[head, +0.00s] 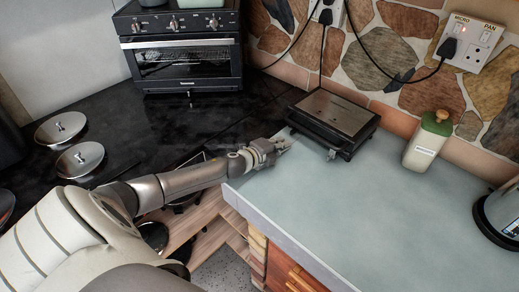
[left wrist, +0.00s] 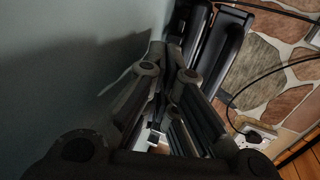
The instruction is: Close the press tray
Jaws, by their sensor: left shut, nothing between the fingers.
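The press (head: 334,112) is a low black appliance with a flat metal top, standing on the grey counter against the stone wall. A dark part (head: 335,148) shows low at its front side, but I cannot tell how far a tray sticks out. My left gripper (head: 284,143) is shut and empty, just above the counter at its left edge, to the left of the press and apart from it in the head view. In the left wrist view, the gripper's fingers (left wrist: 168,58) point toward the black body of the press (left wrist: 222,45). My right gripper is not in view.
A toaster oven (head: 188,60) and pan lids (head: 80,158) sit on the black counter. The grey counter's front is clear.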

